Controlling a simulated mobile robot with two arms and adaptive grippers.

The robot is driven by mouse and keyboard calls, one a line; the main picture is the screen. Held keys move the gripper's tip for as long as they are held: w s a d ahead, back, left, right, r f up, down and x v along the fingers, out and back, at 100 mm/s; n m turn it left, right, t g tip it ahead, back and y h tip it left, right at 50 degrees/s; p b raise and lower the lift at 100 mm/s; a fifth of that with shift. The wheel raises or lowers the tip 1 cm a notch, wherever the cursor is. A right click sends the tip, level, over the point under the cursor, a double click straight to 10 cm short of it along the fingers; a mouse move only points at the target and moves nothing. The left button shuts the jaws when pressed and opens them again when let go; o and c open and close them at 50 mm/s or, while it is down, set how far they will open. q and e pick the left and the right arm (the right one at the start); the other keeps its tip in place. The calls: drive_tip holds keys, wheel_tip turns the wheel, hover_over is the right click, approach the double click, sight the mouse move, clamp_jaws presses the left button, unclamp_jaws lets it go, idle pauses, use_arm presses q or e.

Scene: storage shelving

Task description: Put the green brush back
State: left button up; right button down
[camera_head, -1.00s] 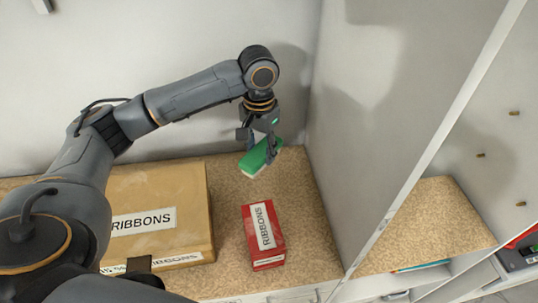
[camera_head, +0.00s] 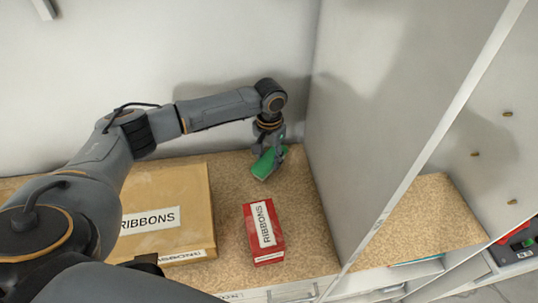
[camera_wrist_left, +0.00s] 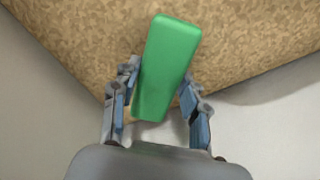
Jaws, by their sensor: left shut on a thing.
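The green brush (camera_head: 265,164) is at the back right of the cork-coloured shelf top, near the back wall and the upright panel. My left gripper (camera_head: 270,152) comes down from above and is shut on it. In the left wrist view the green brush (camera_wrist_left: 168,62) lies between the two fingers of my left gripper (camera_wrist_left: 157,92), with its long body reaching past the fingertips over the shelf. I cannot tell whether the brush touches the surface. My right gripper is not in view.
A red box labelled RIBBONS (camera_head: 263,232) stands in front of the brush. A large tan box labelled RIBBONS (camera_head: 178,200) stands to the left. A grey upright panel (camera_head: 375,120) bounds the right side. Bare shelf (camera_head: 310,225) lies right of the red box.

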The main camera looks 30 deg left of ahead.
sight(269, 157)
use_arm(q)
drive_tip(key=o, duration=1)
drive_tip(key=shift+f, duration=0.1)
drive_tip(key=shift+r+b, duration=1.5)
drive_tip(key=shift+r, duration=4.65)
